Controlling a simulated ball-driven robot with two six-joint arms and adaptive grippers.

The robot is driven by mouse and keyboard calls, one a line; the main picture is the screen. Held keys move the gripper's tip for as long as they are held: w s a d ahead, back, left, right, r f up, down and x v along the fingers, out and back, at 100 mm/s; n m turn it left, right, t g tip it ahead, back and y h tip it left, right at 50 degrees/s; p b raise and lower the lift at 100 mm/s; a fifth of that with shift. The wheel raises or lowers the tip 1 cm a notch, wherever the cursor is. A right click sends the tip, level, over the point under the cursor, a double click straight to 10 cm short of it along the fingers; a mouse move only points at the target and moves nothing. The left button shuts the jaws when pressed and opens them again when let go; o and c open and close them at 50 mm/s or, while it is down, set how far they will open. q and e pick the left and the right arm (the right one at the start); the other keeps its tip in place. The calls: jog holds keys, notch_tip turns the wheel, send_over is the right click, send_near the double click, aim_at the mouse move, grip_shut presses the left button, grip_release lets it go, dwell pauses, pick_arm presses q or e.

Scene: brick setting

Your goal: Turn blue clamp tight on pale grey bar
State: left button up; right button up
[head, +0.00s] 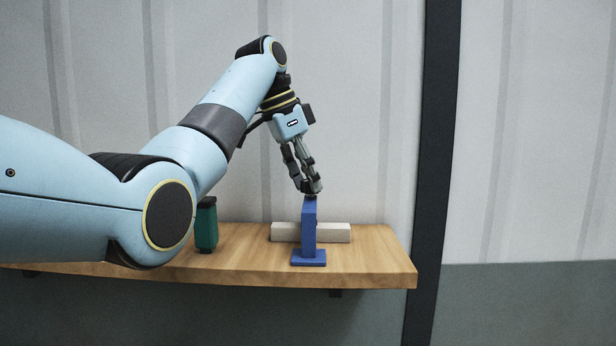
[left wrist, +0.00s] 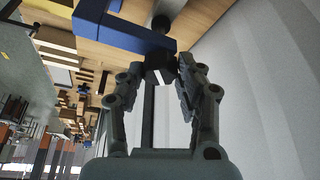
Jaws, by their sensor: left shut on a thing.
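The blue clamp (head: 309,230) stands upright on a wooden shelf, its foot near the front edge. The pale grey bar (head: 338,233) lies flat across behind the clamp's upright; whether the clamp touches it is hidden. My left gripper (head: 312,189) points down at the top of the clamp, its fingers closed together there. In the left wrist view the clamp's blue frame (left wrist: 118,33) is ahead of the fingers. My left gripper (left wrist: 161,72) is shut on a small dark part at the clamp's top, apparently its screw handle. My right gripper is not in view.
A dark green object (head: 206,225) stands on the wooden shelf (head: 370,265), left of the clamp and close to my left arm. The shelf's right end is clear. A ribbed grey wall (head: 345,100) rises behind, with a dark post (head: 436,150) at right.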

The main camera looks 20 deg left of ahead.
pick_arm(q)
jog(key=shift+m, duration=0.6)
jog(key=o, duration=1.1)
jog(key=shift+w, duration=0.1)
jog(key=shift+o, duration=0.2)
